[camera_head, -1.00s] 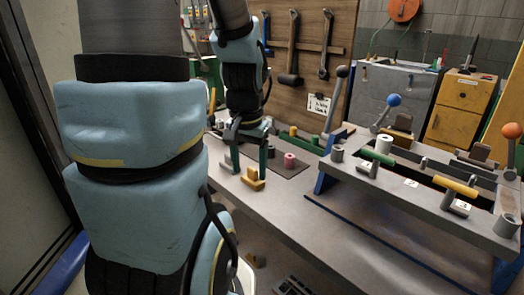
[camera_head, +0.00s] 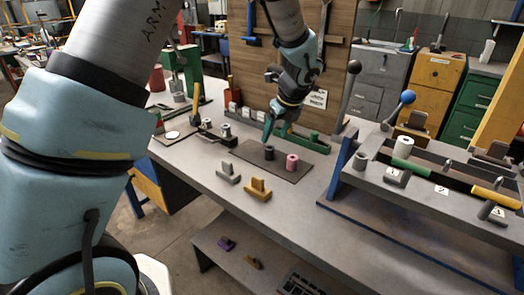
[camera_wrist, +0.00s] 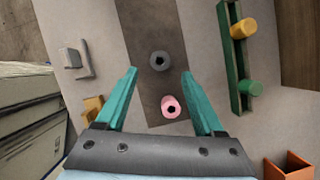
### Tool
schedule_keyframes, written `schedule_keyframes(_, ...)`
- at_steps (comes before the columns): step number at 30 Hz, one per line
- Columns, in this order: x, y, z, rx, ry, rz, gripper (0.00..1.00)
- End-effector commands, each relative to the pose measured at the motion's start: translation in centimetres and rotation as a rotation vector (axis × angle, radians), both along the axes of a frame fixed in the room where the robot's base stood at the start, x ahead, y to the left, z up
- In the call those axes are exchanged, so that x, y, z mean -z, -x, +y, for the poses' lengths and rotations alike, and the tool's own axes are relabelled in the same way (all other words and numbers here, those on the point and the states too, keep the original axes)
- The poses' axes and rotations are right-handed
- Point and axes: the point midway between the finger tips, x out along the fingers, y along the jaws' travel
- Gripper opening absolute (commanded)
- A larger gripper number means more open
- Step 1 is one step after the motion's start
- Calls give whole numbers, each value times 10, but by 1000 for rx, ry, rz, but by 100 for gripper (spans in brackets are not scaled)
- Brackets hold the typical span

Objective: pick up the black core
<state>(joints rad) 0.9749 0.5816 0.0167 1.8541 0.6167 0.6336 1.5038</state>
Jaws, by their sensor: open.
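The black core (camera_head: 269,153) stands upright on a dark mat (camera_head: 297,174) on the grey workbench. In the wrist view the black core (camera_wrist: 159,61) shows its top hole and lies between and just beyond the fingertips. A pink core (camera_head: 292,162) stands beside it on the mat; in the wrist view the pink core (camera_wrist: 171,106) is between the fingers, nearer the palm. My gripper (camera_head: 268,131) is above the mat, over the black core. Its teal fingers are spread open and empty in the wrist view (camera_wrist: 160,72). Its height above the core is hard to tell.
A yellow bracket (camera_head: 258,189) and a grey bracket (camera_head: 228,173) stand near the bench's front edge. A green rail (camera_wrist: 235,60) with pegs lies right of the mat in the wrist view. A raised grey rack with levers (camera_head: 340,187) stands at the right.

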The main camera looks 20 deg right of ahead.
Motion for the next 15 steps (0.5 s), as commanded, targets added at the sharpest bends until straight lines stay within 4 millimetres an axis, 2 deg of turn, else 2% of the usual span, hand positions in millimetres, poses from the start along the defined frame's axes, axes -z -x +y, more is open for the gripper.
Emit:
schedule_keyframes(3,15,-6,2,-3,-1,1,70)
schedule_keyframes(10,28,-12,3,-3,0,1,70)
schedule_keyframes(15,49,-20,5,-4,-2,1,70)
